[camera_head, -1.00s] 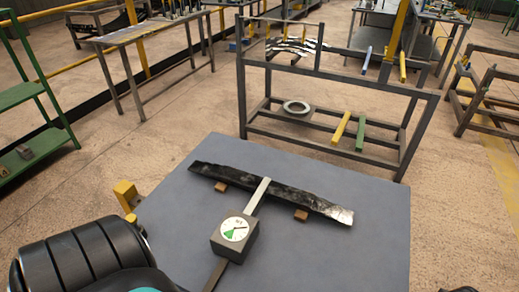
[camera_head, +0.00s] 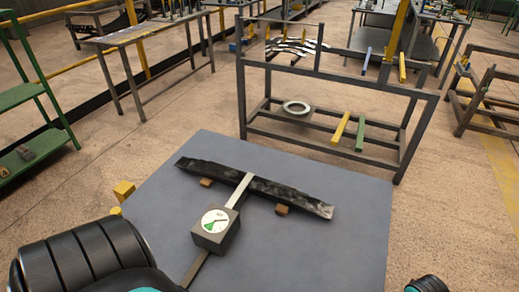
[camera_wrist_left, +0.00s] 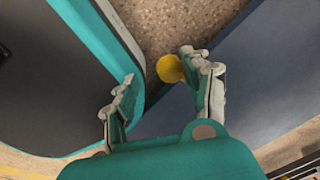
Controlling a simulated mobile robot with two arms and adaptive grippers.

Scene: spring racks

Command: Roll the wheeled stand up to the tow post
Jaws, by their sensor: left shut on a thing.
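The stand's grey-blue top (camera_head: 330,165) carries a dark leaf spring (camera_head: 290,192) on small wooden blocks. A dial gauge box (camera_head: 215,230) with a pale bar lies across it. Its wheels are hidden. A yellow block (camera_head: 123,190), possibly the tow post, shows at the top's left edge; I cannot tell whether they touch. A round yellow knob (camera_head: 116,210) is just below it. In the left wrist view, my left gripper (camera_wrist_left: 158,65) is shut on the yellow knob (camera_wrist_left: 170,68), beside the stand's blue edge (camera_wrist_left: 245,70). My right gripper is not in view.
A dark metal rack (camera_head: 320,152) with a ring (camera_head: 296,107) and coloured bars stands behind the stand. A green shelf (camera_head: 38,145) is at the far left, a workbench (camera_head: 130,35) at the back left.

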